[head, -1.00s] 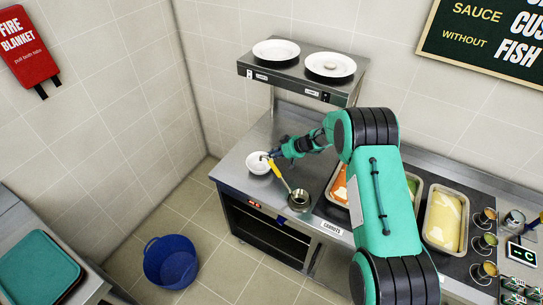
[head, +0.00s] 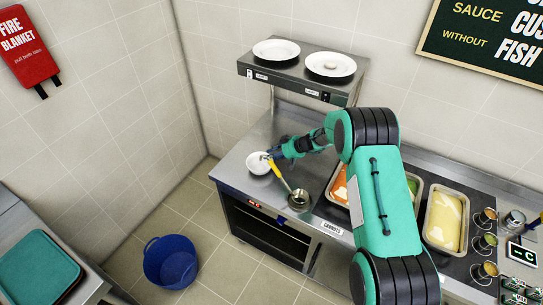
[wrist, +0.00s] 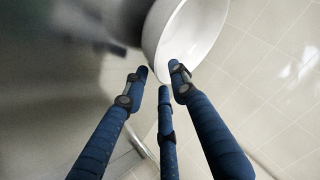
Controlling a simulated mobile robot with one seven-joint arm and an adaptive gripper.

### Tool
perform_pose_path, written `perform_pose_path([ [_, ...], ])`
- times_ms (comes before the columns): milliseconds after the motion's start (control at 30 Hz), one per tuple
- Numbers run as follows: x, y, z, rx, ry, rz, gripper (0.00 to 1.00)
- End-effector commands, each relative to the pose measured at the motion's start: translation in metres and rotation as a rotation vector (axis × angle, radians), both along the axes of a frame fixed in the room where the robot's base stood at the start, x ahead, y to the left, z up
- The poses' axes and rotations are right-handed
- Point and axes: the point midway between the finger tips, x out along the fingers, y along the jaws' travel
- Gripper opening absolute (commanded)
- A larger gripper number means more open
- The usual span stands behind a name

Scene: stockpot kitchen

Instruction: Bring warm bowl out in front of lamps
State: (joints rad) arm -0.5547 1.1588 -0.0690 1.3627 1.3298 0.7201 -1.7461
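The white bowl (head: 256,167) stands at the left end of the steel counter, near its front edge, left of and below the lamp shelf (head: 294,78). My gripper (head: 268,157) is at the bowl's right rim. In the wrist view, the bowl (wrist: 205,30) is at the top centre, its inside facing right. My three blue fingers (wrist: 157,74) are spread apart. The right fingertip overlaps the bowl's near rim, and the other two tips are outside the bowl to the left. Contact with the rim cannot be told. The inside bottom of the bowl is hidden.
A ladle (head: 299,199) with a yellow handle lies just right of the bowl, close to my fingers. Food pans (head: 444,218) are further right. White plates (head: 276,48) sit on the shelf. A blue bucket (head: 170,262) is on the floor below left.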

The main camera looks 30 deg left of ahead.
Motion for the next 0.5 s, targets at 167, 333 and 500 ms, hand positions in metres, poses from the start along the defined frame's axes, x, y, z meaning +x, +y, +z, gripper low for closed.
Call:
perform_pose_path([
  [167,0.001,-0.008,0.009,0.001,-0.002,0.0,0.26],
  [333,0.002,-0.021,0.021,0.001,-0.001,-0.001,0.26],
  [500,0.003,-0.037,0.037,0.002,-0.001,-0.001,0.26],
])
